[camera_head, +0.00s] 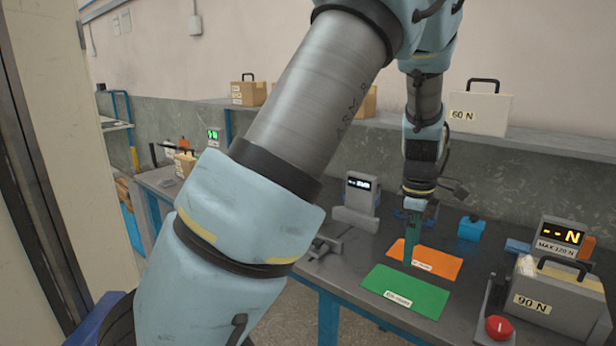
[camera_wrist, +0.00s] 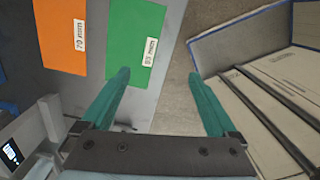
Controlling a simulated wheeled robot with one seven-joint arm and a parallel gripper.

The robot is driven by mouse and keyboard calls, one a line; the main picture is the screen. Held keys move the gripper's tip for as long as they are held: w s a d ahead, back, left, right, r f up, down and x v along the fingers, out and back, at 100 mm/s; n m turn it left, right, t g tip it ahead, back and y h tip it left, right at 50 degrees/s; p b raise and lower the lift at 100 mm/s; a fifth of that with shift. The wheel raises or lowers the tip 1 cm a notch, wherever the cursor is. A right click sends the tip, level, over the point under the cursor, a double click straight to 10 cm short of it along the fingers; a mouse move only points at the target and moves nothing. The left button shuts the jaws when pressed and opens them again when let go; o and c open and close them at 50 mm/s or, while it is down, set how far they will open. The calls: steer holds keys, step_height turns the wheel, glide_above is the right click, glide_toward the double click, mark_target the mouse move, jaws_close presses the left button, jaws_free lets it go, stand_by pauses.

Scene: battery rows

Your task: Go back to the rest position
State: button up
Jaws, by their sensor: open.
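My gripper (camera_head: 409,250) hangs pointing down above the workbench, in front of the orange mat (camera_head: 443,265) in the head view. Its two teal fingers (camera_wrist: 158,76) are apart in the wrist view, with nothing between them but bench edge and floor. The green mat (camera_head: 405,290) lies flat on the bench in front of the orange one. Both mats carry white labels, and both also show in the wrist view, the green (camera_wrist: 136,30) and the orange (camera_wrist: 60,35).
A grey 90 N case (camera_head: 560,300), a display reading "-- N" (camera_head: 562,235) and a red button (camera_head: 498,327) stand at the right. A blue block (camera_head: 471,229) and a grey device with a display (camera_head: 358,195) stand behind the mats. A 60 N case (camera_head: 480,112) is on the shelf.

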steer(key=s+a+r+m, duration=0.1)
steer(key=a+m, duration=0.3)
steer(key=a, duration=0.6)
steer(key=s+a+r+m+t, duration=0.1)
steer(key=s+a+m, duration=0.2)
steer(key=a, duration=0.7)
steer(key=s+a+r+m, duration=0.1)
steer(key=s+a+m, duration=0.1)
steer(key=a+m, duration=0.4)
steer(key=a, duration=0.4)
steer(key=shift+s+a+t, duration=0.15)
steer(key=shift+a+t, duration=0.1)
steer(key=shift+t, duration=0.15)
